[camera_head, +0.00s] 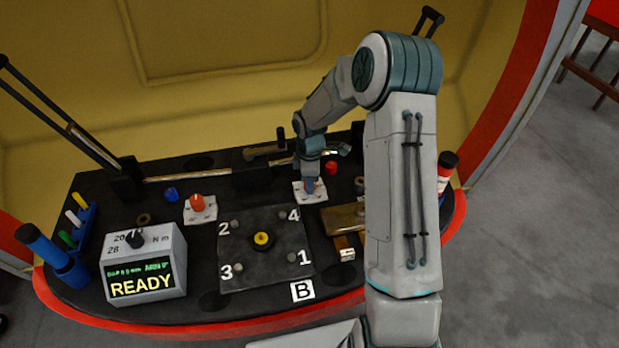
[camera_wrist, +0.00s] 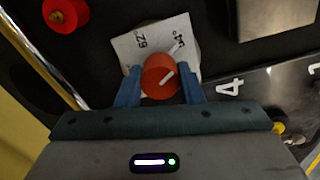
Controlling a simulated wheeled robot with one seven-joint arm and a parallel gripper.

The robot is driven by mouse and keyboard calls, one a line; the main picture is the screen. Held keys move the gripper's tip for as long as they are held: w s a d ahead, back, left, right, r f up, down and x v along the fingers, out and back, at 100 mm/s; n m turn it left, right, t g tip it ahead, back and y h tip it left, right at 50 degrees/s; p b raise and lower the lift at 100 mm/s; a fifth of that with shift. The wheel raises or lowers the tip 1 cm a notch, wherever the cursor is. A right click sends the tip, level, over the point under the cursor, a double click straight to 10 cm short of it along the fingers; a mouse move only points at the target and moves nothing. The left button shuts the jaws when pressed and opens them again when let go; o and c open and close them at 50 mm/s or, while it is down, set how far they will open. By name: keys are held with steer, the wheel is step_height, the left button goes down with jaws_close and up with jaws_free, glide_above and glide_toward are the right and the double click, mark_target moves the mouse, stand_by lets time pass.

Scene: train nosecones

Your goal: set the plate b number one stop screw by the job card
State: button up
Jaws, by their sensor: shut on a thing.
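My gripper (camera_head: 310,186) reaches down over a white card at the back right of plate B. In the wrist view its blue fingers (camera_wrist: 160,88) are shut on an orange-red knob (camera_wrist: 158,72) with a white pointer line. The knob sits on the white card (camera_wrist: 128,46), which reads "62°" and what looks like "94°". Plate B (camera_head: 245,275) is a dark square with numbers 1 to 4 and a yellow-centred hub (camera_head: 262,239). The number one screw (camera_head: 291,257) is a small grey spot beside its "1", at the front right. I cannot make out a job card.
A grey torque box (camera_head: 150,250) at front left shows "READY" and a dial marked 20 and 28 N m. A second orange knob (camera_head: 197,202) stands on a card left of mine. A brass-coloured block (camera_head: 345,217) lies right of the plate. A blue tool rack (camera_head: 75,270) stands far left.

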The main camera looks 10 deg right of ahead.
steer(key=shift+n, duration=0.4)
steer(key=o, duration=1)
step_height(320, 180, up, 14)
steer(key=p, duration=0.1)
stand_by(0.3)
steer(key=s+r+m+t+p, duration=0.1)
steer(key=s+r+m+p, duration=0.1)
steer(key=s+r+m, duration=0.3)
steer(key=s+r+m+t+p, duration=0.1)
steer(key=s+r+m, duration=0.5)
steer(key=s, duration=0.7)
steer(key=s+r+m+p, duration=0.3)
steer(key=s+r+m, duration=0.2)
steer(key=s, duration=0.4)
steer(key=shift+s+r+t+p, duration=0.15)
steer(key=shift+r+t+p, duration=0.1)
steer(key=shift+t+p, duration=0.15)
